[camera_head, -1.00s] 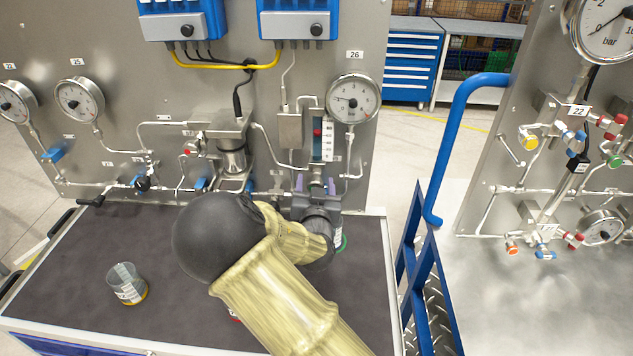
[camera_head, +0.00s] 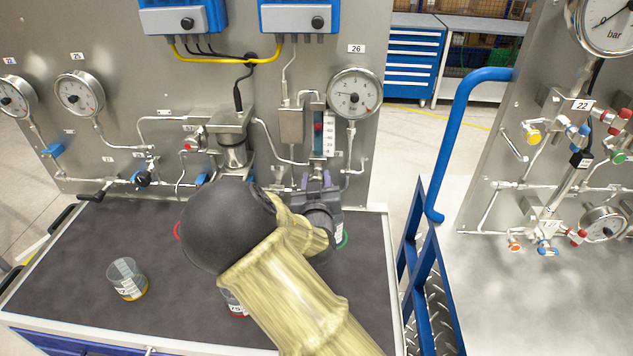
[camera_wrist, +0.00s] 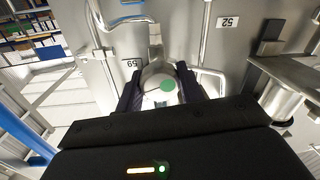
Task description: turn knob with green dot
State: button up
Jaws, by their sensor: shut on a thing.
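The knob (camera_wrist: 153,75) is pale grey with a green dot (camera_wrist: 167,86) on its face, seen in the middle of the wrist view. My gripper (camera_wrist: 161,82) has one dark finger on each side of it and is shut on it. In the head view my gripper (camera_head: 318,187) is at the panel's lower right, below the flow tube (camera_head: 318,132). There the knob is hidden behind my gripper and the green dot does not show.
A round gauge (camera_head: 355,92) marked 26 is above right of my gripper. A glass beaker (camera_head: 127,279) with yellow liquid stands on the dark bench top (camera_head: 75,275). Another labelled beaker (camera_head: 236,305) is partly hidden by my arm. A blue rail (camera_head: 456,130) is on the right.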

jog(key=shift+a+n, duration=0.15)
jog(key=shift+n, duration=0.75)
jog(key=o, duration=1)
